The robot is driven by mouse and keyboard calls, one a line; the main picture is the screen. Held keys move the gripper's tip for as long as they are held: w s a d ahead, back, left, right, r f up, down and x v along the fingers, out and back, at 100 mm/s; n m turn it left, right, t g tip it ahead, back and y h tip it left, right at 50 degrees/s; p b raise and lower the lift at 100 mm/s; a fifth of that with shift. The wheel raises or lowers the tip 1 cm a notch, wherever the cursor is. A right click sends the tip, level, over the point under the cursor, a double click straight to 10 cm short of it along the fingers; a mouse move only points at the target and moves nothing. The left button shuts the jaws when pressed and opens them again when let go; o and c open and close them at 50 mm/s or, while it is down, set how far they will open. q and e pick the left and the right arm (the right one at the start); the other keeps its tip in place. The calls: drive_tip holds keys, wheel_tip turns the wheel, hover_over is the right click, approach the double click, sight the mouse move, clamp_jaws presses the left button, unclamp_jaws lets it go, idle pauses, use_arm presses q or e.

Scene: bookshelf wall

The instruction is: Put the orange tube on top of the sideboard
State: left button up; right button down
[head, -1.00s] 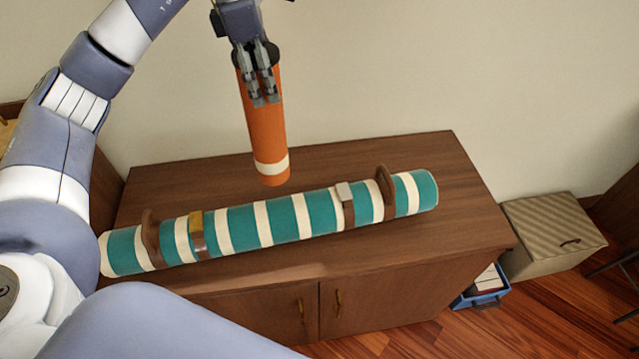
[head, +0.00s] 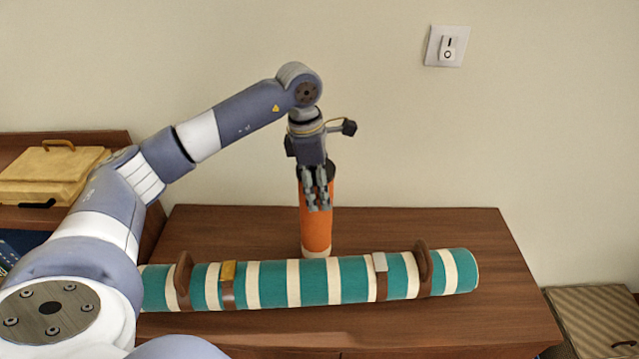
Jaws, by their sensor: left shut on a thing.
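The orange tube (head: 316,228) is upright, with a dark cap and a cream band near its bottom. My left gripper (head: 318,207) is shut on its upper part from above. The tube is over the brown wooden sideboard (head: 400,226), behind a long teal and cream striped roll (head: 313,281). The roll hides the tube's lowest edge or nearly so, and I cannot tell whether it touches the sideboard top. My right gripper is not in view.
A yellow case (head: 52,176) lies on a shelf at left. A light switch (head: 445,46) is on the wall. A ribbed box (head: 598,318) stands at right. The sideboard's back right is clear.

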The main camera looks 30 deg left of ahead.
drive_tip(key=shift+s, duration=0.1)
use_arm(q)
drive_tip(key=o, duration=1.6)
drive_tip(key=shift+o, duration=0.3)
drive_tip(key=r, duration=0.4)
drive_tip(key=a+r+b, duration=0.1)
drive_tip(key=r, duration=0.3)
drive_tip(key=s+r+b, duration=0.1)
drive_tip(key=r, duration=0.3)
drive_tip(key=shift+a, duration=0.25)
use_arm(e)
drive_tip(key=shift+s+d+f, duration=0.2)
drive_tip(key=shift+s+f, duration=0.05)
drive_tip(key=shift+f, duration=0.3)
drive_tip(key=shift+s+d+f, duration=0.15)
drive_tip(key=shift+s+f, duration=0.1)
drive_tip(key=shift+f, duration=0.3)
use_arm(q)
drive_tip(key=shift+f, duration=0.1)
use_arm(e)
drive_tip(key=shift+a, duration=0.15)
